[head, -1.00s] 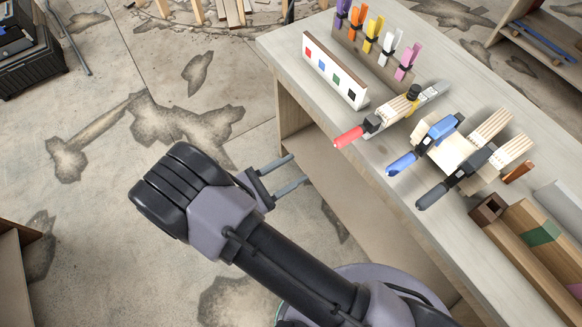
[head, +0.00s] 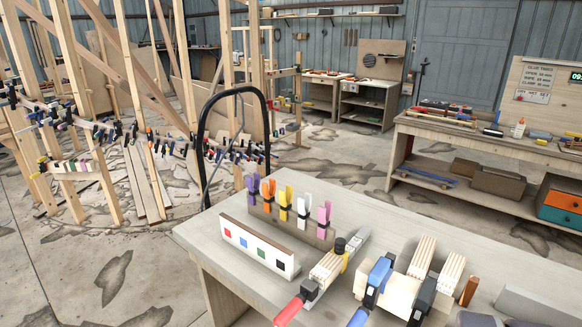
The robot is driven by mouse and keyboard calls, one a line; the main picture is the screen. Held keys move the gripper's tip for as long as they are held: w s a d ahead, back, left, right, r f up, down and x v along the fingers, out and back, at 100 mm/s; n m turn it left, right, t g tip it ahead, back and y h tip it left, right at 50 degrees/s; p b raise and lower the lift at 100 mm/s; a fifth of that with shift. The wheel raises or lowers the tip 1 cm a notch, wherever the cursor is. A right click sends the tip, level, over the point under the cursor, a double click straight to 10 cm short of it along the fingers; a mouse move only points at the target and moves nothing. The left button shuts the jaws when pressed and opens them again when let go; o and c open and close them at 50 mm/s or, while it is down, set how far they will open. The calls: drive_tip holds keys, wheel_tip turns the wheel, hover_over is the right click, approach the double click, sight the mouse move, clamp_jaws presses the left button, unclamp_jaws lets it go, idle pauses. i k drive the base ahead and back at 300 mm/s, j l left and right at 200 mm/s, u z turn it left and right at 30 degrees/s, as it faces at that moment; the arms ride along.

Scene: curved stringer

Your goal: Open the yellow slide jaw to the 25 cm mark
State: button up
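A bar clamp with a red handle (head: 288,312) lies on the near workbench (head: 215,237), its bar running away to the upper right. A small yellow part (head: 346,262) shows on it beside a black knob (head: 340,246) and pale wooden pieces (head: 327,266). I cannot tell for sure that this yellow part is the slide jaw. No scale marks are readable. My gripper and arm are out of view.
Behind the clamp stand a board with colored squares (head: 258,246) and a rack of colored spring clamps (head: 283,205). Blue (head: 378,278) and black (head: 424,297) clamps with wood blocks lie to the right. A black hoop (head: 203,150) rises beyond the bench.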

sight(340, 249)
drive_tip(key=i+j+z, duration=0.15)
drive_tip(key=i+j, duration=0.65)
drive_tip(key=j, duration=0.1)
